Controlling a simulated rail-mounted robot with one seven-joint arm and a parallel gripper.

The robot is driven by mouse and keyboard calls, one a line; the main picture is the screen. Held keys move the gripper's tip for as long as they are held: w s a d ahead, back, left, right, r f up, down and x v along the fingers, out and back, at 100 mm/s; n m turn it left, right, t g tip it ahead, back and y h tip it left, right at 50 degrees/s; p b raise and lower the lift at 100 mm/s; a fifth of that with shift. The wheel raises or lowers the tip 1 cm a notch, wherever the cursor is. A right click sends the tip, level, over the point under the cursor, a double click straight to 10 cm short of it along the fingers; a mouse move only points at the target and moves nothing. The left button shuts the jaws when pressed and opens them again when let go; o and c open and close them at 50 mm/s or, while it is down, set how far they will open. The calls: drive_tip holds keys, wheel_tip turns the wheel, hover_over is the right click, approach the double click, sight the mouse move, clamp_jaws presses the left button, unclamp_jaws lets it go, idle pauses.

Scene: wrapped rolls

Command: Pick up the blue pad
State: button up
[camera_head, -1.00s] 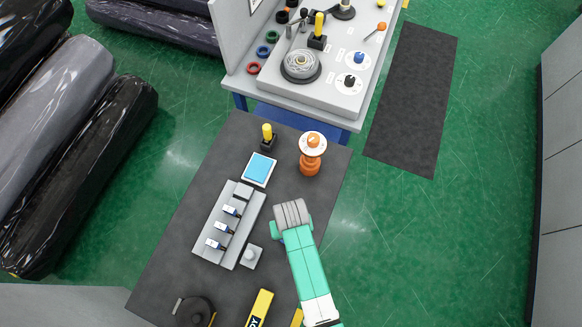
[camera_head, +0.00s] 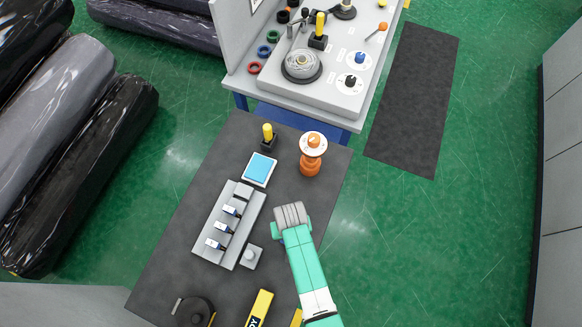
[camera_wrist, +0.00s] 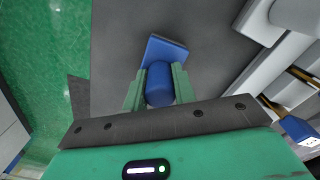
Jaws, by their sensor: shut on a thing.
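The blue pad (camera_wrist: 165,50), a dark blue square plate with a rounded blue grip, shows in the wrist view. My gripper (camera_wrist: 158,86) is shut on the rounded grip, with one green finger on each side. The plate shows just beyond the fingertips, over the dark tabletop. I cannot tell whether it touches the table. In the head view my wrist and arm hide nearly all of it.
The dark table (camera_head: 315,190) holds a grey rack (camera_head: 225,245) with several small switches, a light-blue panel (camera_head: 259,168), a yellow-topped joystick (camera_head: 267,137) and an orange spool-shaped piece (camera_head: 311,160). A grey knobbed block (camera_head: 250,256) is left of my arm.

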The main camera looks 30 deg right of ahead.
wheel_tip(320, 180, up, 10)
drive_tip(key=shift+p, duration=0.35)
